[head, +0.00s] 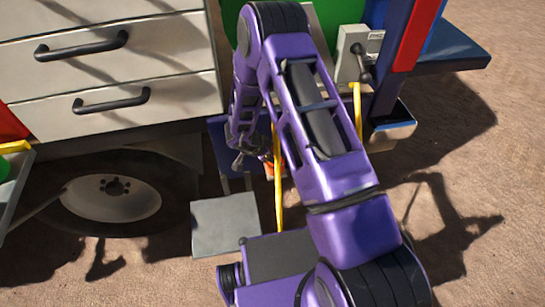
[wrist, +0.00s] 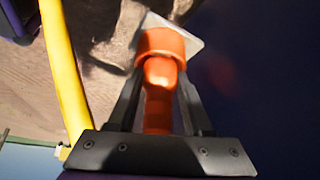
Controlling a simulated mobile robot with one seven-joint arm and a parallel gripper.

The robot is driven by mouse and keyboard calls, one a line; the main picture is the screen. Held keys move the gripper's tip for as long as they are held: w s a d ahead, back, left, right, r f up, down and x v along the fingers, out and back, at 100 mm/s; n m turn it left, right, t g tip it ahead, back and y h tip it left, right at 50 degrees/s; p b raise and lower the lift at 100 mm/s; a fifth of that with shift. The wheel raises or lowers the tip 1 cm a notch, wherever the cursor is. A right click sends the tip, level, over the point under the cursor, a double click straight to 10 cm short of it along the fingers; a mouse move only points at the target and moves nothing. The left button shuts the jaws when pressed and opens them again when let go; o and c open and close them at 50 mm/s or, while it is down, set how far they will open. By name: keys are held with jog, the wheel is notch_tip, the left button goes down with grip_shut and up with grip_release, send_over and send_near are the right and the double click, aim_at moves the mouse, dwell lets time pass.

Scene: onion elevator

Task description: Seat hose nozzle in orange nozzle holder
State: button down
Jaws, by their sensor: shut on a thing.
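My gripper (wrist: 160,82) has its two dark fingers on either side of an orange hose nozzle (wrist: 157,45), which has a wider collar at its far end. In the head view my gripper (head: 250,157) is small and partly hidden, low beside the vehicle, with a bit of orange (head: 272,168) just right of it. The yellow hose (wrist: 62,75) runs along the left in the wrist view and hangs in a loop in the head view (head: 278,185). I cannot make out an orange nozzle holder separate from the nozzle.
A grey step plate (head: 226,223) is below my gripper, and its pale corner seems to show beyond the nozzle. A wheel (head: 112,192) and white drawers (head: 110,60) are left. A grey lever box (head: 352,55) is upper right. Open dirt ground lies right.

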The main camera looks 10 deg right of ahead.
jog(key=shift+f, duration=0.1)
jog(key=shift+c, duration=1.2)
grip_release()
jog(key=shift+s+f, duration=0.25)
jog(key=p+v, duration=0.3)
jog(key=v, duration=1.5)
jog(key=shift+w, duration=0.4)
